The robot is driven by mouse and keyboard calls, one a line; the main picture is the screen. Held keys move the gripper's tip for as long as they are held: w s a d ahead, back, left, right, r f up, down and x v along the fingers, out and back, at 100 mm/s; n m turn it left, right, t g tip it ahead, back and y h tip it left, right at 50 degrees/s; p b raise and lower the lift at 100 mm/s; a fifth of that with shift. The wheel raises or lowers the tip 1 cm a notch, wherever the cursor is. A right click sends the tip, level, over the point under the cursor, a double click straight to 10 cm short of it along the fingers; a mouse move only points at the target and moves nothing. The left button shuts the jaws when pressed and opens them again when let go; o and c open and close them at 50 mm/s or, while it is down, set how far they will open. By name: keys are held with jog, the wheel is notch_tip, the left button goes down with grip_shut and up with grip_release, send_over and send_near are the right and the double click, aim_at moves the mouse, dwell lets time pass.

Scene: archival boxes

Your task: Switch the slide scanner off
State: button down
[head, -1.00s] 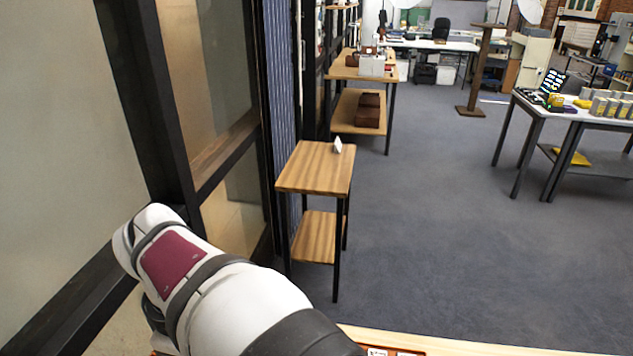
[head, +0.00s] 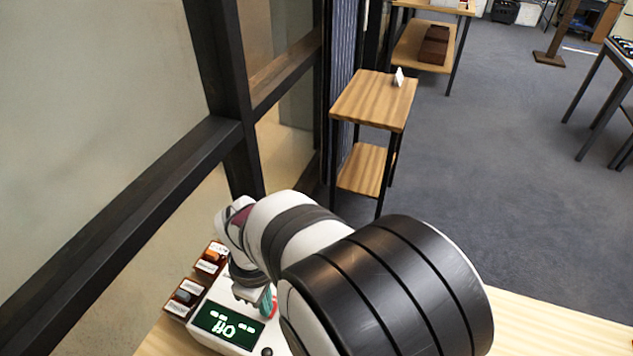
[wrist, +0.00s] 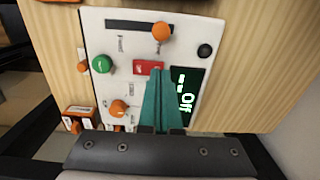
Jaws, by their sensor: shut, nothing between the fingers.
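The slide scanner is a white panel on a wooden top; its white face shows in the wrist view (wrist: 120,45) and in the head view (head: 204,341). Its dark display (wrist: 187,97) reads "Off" in green. It also has a red switch (wrist: 144,65), a green button (wrist: 103,64), orange knobs (wrist: 162,31) and a black knob (wrist: 204,51). My gripper's teal fingers (wrist: 157,72) are shut and empty, with the tips at the lower right edge of the red switch, partly covering it. I cannot tell whether they touch. In the head view my gripper (head: 267,303) is over the panel.
Small brown switch boxes (head: 184,298) with labels stand left of the scanner in the head view. A dark-framed glass partition (head: 150,165) runs close along the left. A small wooden side table (head: 374,98) stands beyond. The wooden top right of my arm is clear.

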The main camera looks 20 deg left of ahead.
jog(key=shift+f, duration=0.6)
jog(key=shift+f, duration=0.2)
jog(key=shift+w+r, duration=0.35)
jog(key=shift+w, duration=0.35)
notch_tip(320, 180, up, 14)
jog(key=s, duration=0.3)
jog(key=shift+f, duration=0.15)
